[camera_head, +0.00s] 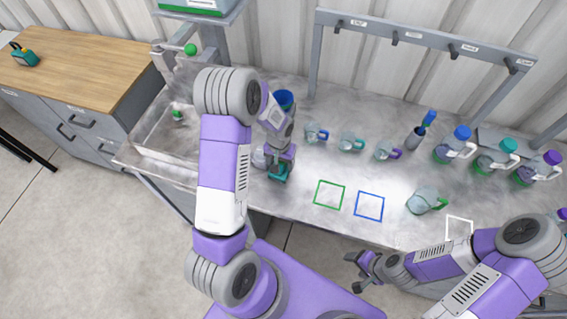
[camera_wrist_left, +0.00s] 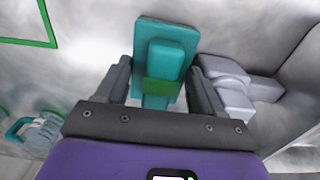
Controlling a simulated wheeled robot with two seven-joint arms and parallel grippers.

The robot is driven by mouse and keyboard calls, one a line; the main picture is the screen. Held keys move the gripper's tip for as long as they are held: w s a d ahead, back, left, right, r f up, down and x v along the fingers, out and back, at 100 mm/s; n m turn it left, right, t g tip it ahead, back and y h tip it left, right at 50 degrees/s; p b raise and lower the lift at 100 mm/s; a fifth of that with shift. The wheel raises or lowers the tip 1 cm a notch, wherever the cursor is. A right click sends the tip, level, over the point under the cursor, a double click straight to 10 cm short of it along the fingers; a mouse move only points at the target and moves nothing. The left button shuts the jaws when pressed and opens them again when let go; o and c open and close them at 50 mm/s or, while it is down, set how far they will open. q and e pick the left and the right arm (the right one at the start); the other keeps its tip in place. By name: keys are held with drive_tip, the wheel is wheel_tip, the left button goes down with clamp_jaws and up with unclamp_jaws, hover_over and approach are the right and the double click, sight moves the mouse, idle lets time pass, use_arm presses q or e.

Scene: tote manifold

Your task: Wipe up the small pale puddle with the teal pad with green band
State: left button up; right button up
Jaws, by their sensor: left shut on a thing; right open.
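The teal pad with green band (camera_wrist_left: 184,40) is in my left gripper (camera_wrist_left: 160,85); its grip block with the green band sits between the two fingers. In the head view the pad (camera_head: 277,177) is low at the bench top, left of the green square outline. My left gripper (camera_head: 281,163) points down and is shut on it. I cannot tell whether the pad touches the surface. I cannot make out the small pale puddle on the mottled grey bench; the pad or arm may hide it. My right gripper (camera_head: 366,266) is open and empty in front of the bench edge.
Pale grey blocks (camera_wrist_left: 232,82) lie close beside the pad. A green square (camera_head: 329,194) and a blue square (camera_head: 369,206) mark the bench. Several small jugs (camera_head: 316,133) stand behind, larger capped jugs (camera_head: 453,145) at right, and a green-handled jug (camera_head: 425,201) near the front.

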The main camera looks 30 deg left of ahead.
sight(284, 172)
use_arm(q)
drive_tip(key=shift+w+d, duration=0.1)
drive_tip(key=shift+d, duration=0.75)
drive_tip(key=shift+s+d+f+b, duration=0.1)
drive_tip(key=shift+s+b, duration=0.1)
drive_tip(key=shift+s, duration=0.3)
drive_tip(key=shift+s+d+f+b, duration=0.1)
drive_tip(key=shift+s+b, duration=0.1)
drive_tip(key=shift+s, duration=0.25)
drive_tip(key=shift+s+a, duration=0.25)
drive_tip(key=shift+a, duration=0.9)
drive_tip(key=shift+s+a+b, duration=0.15)
drive_tip(key=shift+a+b, duration=0.2)
drive_tip(key=shift+a, duration=0.4)
drive_tip(key=shift+w+d, duration=0.2)
drive_tip(key=shift+d, duration=0.45)
drive_tip(key=shift+w+d, duration=0.2)
drive_tip(key=shift+d, duration=1.1)
use_arm(e)
drive_tip(key=shift+x, duration=0.85)
use_arm(q)
drive_tip(key=shift+r, duration=0.15)
use_arm(e)
drive_tip(key=shift+s+a+r, duration=0.1)
drive_tip(key=shift+r, duration=0.05)
use_arm(q)
drive_tip(key=shift+r+p, duration=2.1)
drive_tip(key=shift+r, duration=0.8)
use_arm(e)
drive_tip(key=shift+r, duration=2.1)
